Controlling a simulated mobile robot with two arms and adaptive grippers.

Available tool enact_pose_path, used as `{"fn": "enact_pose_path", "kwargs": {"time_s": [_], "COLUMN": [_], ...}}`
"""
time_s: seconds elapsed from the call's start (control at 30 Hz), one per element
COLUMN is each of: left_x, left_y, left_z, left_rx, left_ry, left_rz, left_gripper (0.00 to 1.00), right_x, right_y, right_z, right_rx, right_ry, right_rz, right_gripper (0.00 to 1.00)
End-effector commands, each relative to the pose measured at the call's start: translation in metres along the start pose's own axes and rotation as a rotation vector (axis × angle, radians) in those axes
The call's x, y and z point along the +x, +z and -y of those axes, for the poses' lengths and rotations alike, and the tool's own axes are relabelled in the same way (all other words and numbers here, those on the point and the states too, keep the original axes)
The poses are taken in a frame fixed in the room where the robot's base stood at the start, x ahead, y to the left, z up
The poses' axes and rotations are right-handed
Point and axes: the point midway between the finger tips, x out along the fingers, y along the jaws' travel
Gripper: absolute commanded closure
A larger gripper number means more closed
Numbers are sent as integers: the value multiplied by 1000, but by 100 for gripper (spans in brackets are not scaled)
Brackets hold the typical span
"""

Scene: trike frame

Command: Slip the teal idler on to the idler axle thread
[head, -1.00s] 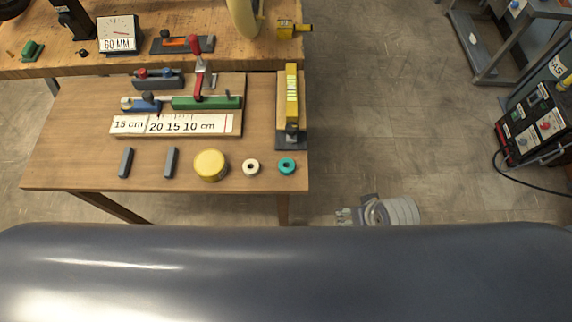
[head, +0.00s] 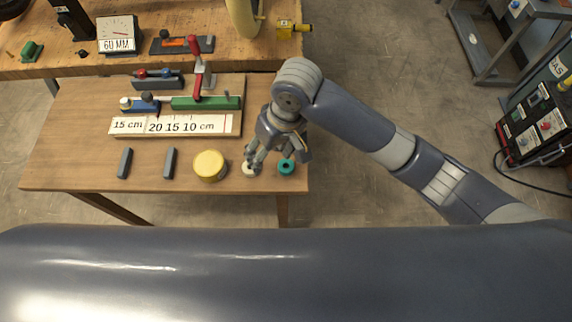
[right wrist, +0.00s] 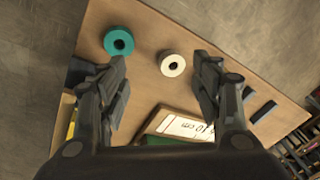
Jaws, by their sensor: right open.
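The teal idler (head: 288,171), a small ring with a hole, lies flat on the wooden table near its front right corner. It also shows whole in the right wrist view (right wrist: 109,37), at upper left. My right gripper (head: 276,162) is open and empty above the front right of the table, close to the teal idler and a cream ring (head: 249,170). In the right wrist view, my gripper's fingers (right wrist: 159,62) are spread, with the cream ring between their tips and the teal idler beyond the left finger. I cannot make out the idler axle thread. My left gripper is out of view.
A round yellow part (head: 209,165) and two dark grey bars (head: 170,163) lie to the left. A fixture board with a red-handled clamp (head: 197,70) and a scale plate (head: 180,125) stands behind. My right arm hides the yellow-topped fixture at the table's right edge.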

Motion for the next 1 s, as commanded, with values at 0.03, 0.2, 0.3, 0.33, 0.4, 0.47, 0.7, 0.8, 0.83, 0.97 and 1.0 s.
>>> {"fn": "enact_pose_path", "kwargs": {"time_s": [0.03, 0.2, 0.3, 0.33, 0.4, 0.47, 0.7, 0.8, 0.83, 0.97, 1.0], "left_x": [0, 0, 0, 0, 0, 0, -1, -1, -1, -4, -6], "left_y": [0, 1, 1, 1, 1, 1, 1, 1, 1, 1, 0], "left_z": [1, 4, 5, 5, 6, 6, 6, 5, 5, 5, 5], "left_rx": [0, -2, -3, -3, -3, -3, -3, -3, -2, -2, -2], "left_ry": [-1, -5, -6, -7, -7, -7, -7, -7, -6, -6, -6], "left_rz": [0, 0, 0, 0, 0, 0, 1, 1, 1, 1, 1], "left_gripper": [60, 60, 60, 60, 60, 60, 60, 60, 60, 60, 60], "right_x": [-6, -20, -24, -25, -23, -16, 20, 26, 28, 40, 46], "right_y": [-4, -6, -6, -6, -4, -3, 2, 3, 4, 9, 12], "right_z": [-8, -28, -36, -38, -40, -42, -48, -49, -49, -50, -50], "right_rx": [-4, 13, 25, 28, 33, 35, 34, 34, 33, 33, 32], "right_ry": [41, 136, 170, 176, 185, 188, 186, 186, 185, 186, 187], "right_rz": [23, 98, 122, 126, 135, 139, 137, 135, 135, 136, 137], "right_gripper": [41, 41, 41, 41, 41, 41, 41, 41, 41, 41, 41]}}
